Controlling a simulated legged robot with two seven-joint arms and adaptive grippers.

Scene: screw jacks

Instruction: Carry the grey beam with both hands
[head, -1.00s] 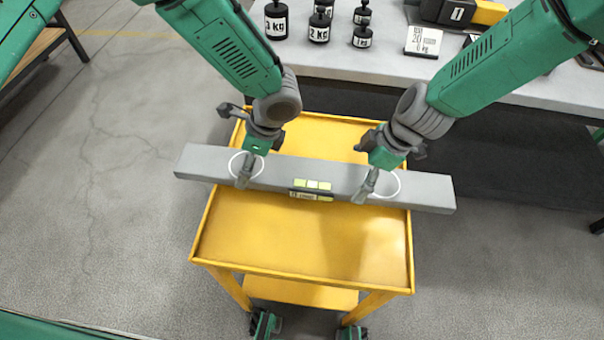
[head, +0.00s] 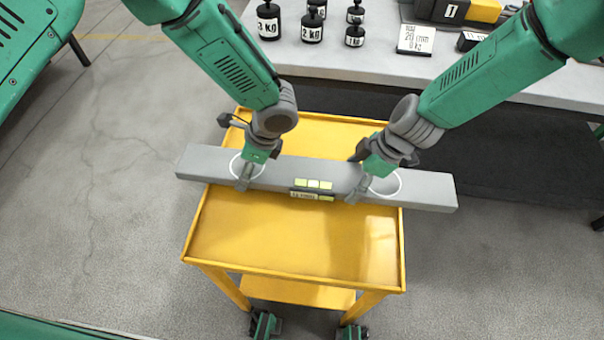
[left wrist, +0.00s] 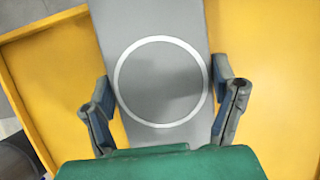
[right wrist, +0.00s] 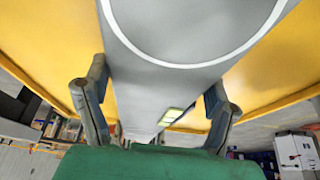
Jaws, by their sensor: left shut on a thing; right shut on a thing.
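The long grey beam (head: 335,177) lies crosswise over the yellow cart (head: 290,245), with both ends past the cart's sides. It bears two white rings and a small level (head: 312,189) with yellow-green windows at its middle. My left gripper (head: 252,170) is shut on the beam at the left ring; in the left wrist view its fingers (left wrist: 165,105) sit on both sides of the beam. My right gripper (head: 368,180) is shut on the beam by the right ring; in the right wrist view its fingers (right wrist: 155,105) straddle it. I cannot tell whether the beam touches the cart.
A grey workbench (head: 370,62) stands behind the cart, with several black weights (head: 312,25), a white label card (head: 416,39) and a black and yellow block (head: 455,10). The floor (head: 100,200) left of the cart is clear.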

